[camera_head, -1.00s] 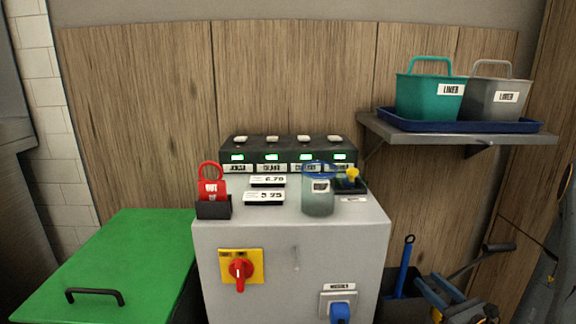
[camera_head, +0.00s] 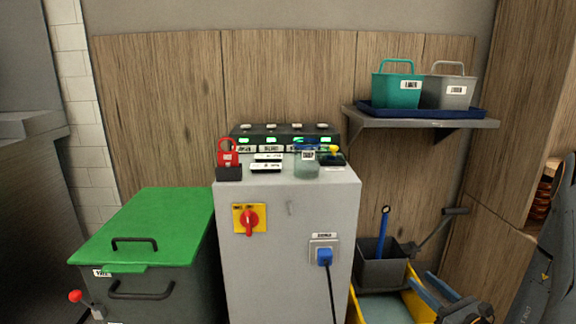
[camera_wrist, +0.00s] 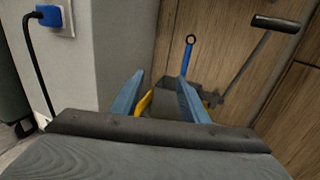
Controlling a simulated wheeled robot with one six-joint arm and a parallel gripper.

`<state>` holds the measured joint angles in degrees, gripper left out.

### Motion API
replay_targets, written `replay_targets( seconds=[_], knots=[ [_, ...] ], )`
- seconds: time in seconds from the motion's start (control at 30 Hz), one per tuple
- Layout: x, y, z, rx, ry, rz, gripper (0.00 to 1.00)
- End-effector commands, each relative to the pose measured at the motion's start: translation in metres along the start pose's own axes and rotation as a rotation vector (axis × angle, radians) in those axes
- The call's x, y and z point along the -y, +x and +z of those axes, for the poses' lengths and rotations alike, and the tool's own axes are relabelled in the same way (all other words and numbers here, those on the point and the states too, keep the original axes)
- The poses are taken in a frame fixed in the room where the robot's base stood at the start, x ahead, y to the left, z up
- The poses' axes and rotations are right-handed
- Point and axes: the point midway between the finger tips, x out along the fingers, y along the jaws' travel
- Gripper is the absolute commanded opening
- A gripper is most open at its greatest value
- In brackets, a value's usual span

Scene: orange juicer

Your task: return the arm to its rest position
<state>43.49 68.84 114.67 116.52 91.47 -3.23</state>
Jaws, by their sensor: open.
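My gripper (camera_wrist: 160,82) is open and empty in the wrist view, its two blue fingers spread apart and pointing away over the mop bucket area. In the head view my gripper (camera_head: 422,283) is low at the right, in front of the yellow bucket (camera_head: 381,307). Part of my arm (camera_head: 550,265) stands at the right edge. The links between are out of view.
A grey cabinet (camera_head: 288,215) with a red rotary switch (camera_head: 249,221) and blue plug (camera_head: 324,256) stands left of my gripper. A green-lidded bin (camera_head: 150,225) is farther left. A wall shelf (camera_head: 425,121) holds two buckets. The wooden wall (camera_head: 470,180) is behind.

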Motion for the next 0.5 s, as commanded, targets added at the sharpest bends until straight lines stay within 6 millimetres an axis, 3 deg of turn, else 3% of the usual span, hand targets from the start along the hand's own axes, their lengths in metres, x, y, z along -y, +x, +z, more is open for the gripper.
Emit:
replay_targets(
  seconds=[0.27, 0.5],
  knots=[
    [-0.032, 0.02, 0.027, -0.007, -0.039, 0.132, 0.41],
    [-0.085, 0.04, 0.06, -0.022, -0.099, 0.321, 0.41]
  ],
)
